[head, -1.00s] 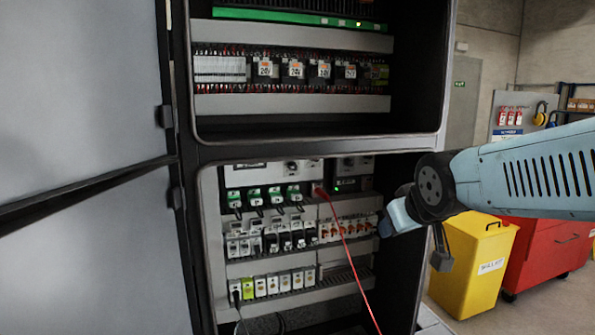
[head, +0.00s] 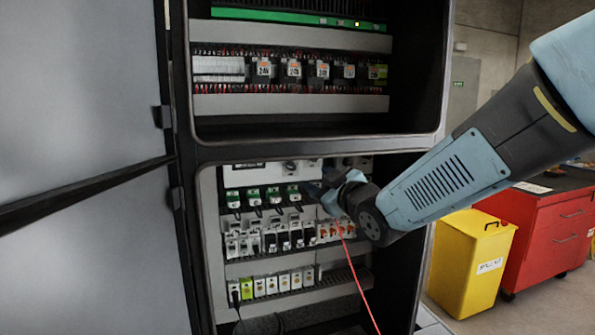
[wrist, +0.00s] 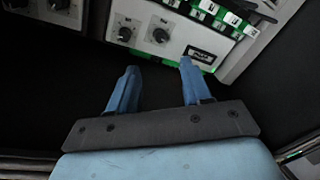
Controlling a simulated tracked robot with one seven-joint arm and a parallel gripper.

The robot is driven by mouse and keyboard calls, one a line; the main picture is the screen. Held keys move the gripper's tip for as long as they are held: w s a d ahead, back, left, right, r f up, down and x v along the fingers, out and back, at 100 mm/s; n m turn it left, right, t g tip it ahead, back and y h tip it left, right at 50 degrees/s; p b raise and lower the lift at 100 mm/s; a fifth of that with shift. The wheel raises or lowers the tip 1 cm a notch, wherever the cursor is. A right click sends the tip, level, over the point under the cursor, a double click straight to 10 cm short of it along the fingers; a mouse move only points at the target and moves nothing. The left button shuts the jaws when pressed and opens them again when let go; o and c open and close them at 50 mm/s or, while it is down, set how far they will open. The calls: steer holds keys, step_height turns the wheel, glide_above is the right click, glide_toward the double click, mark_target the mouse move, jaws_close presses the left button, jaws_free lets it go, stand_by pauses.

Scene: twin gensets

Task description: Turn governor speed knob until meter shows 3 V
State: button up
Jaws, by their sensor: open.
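My gripper (wrist: 155,67) is open and empty, with its two blue fingers apart in the wrist view. Beyond the fingertips is a light grey panel (wrist: 175,55) with two dark round knobs, a left knob (wrist: 126,33) and a right knob (wrist: 159,35). A small dark meter window (wrist: 201,54) sits beside them. Its reading is too small to make out, and I cannot tell which knob is the governor speed knob. In the head view, my gripper (head: 322,190) is in front of the lower cabinet bay, at the panel's right end, partly hiding the module there.
A red lead (head: 358,275) hangs down from near my gripper. Rows of breakers (head: 270,240) lie below the panel. The cabinet frame (head: 405,215) stands close to my arm. A yellow bin (head: 470,260) and a red cabinet (head: 545,235) stand at right.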

mark_target(294, 168)
steer(key=x, duration=1.2)
steer(key=shift+w+a+f, duration=0.1)
steer(key=shift+w, duration=0.15)
steer(key=shift+c, duration=0.3)
jaws_close()
